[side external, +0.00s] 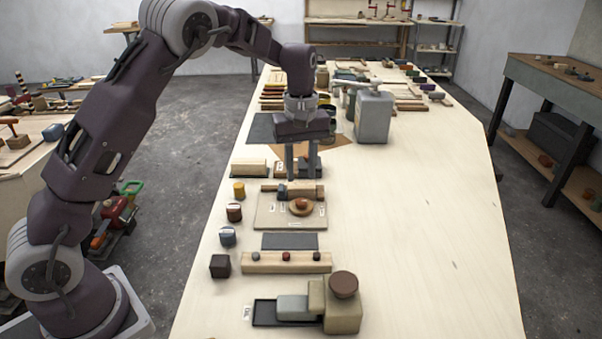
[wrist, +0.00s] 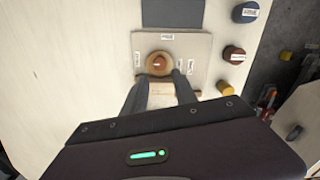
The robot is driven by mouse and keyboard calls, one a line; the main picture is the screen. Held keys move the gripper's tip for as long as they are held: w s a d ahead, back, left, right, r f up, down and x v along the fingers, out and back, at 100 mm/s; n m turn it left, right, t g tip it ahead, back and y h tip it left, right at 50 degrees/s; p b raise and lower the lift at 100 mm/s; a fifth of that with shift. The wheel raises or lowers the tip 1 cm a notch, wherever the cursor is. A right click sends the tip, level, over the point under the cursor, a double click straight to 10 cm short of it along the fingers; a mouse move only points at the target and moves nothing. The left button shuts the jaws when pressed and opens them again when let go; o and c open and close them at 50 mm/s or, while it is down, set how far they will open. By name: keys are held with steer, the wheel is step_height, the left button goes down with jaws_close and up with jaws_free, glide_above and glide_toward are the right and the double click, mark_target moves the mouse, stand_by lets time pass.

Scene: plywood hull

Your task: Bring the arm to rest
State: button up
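My gripper (side external: 301,177) points down over the light plywood bench (side external: 420,230), above the far edge of a square board (side external: 265,215). Its two fingers are apart and I see nothing held between them. In the wrist view my gripper (wrist: 160,77) also shows spread fingers, with a round wooden piece with an orange-red knob (wrist: 158,63) on the board beyond the tips. From these frames I cannot tell exactly how high the fingertips are above the board.
A grey canister (side external: 373,117) stands right of my gripper. Small cylinders, including a yellow one (side external: 239,190), line the bench's left edge. A wooden rail (side external: 287,263) and a block assembly with a brown knob (side external: 343,308) stand nearer. The bench's right side is clear.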

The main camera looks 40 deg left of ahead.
steer(key=s+d+r+m+t+h, duration=0.1)
steer(key=s+d+r+m, duration=0.15)
steer(key=s+r, duration=0.5)
steer(key=s+d+r+m+t, duration=0.1)
steer(key=s+r+m+t, duration=0.15)
steer(key=s+r, duration=0.5)
steer(key=s+d+f+m+t+y, duration=0.1)
steer(key=s+m, duration=0.5)
steer(key=s, duration=1.1)
steer(key=shift+s+d+f+m+t, duration=0.2)
steer(key=shift+d+f+m+t, duration=0.3)
steer(key=shift+f, duration=0.2)
